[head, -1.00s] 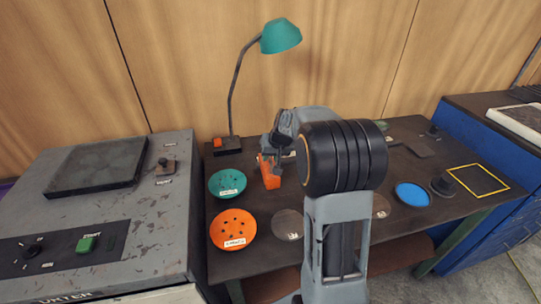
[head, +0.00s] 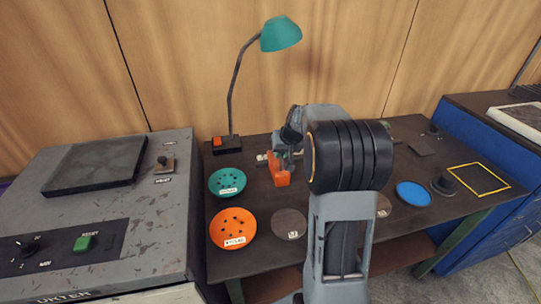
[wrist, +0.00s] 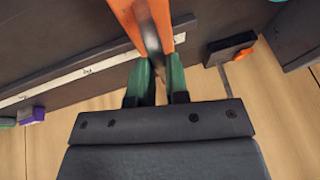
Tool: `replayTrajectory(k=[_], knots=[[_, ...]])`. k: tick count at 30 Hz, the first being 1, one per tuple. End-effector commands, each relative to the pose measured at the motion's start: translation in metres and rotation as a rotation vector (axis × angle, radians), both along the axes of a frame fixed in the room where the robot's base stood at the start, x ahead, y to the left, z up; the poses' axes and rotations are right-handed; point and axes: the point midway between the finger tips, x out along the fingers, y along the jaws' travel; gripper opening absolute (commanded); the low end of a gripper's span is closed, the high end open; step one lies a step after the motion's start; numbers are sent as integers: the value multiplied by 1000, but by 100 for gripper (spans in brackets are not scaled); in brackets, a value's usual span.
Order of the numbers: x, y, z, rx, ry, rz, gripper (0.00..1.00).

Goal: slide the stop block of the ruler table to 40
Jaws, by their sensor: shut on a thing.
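The orange stop block (head: 279,173) stands at the back of the dark bench, on the ruler table. In the wrist view the block (wrist: 128,14) crosses the white ruler strip (wrist: 80,73), whose marks are too small to read with certainty. My gripper (head: 287,156) is at the back of the block, shut on it. In the wrist view its green fingers (wrist: 158,72) close around a dark grey part of the block. In the head view my arm hides much of the ruler to the right.
An orange dish (head: 233,229) and a teal dish (head: 227,182) lie left of the block. A lamp (head: 281,34) stands behind, its base (head: 226,145) left of the block. A blue disc (head: 413,194) and a yellow-outlined square (head: 478,179) lie to the right.

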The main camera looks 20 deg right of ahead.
Motion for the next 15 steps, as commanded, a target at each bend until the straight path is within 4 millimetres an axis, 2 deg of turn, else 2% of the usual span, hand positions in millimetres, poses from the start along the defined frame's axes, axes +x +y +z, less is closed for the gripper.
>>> replayTrajectory(k=[1, 15], knots=[[-3, -19, -3, -3, -2, -10, 0], [-37, -181, 2, -1, 0, -8, 0]])
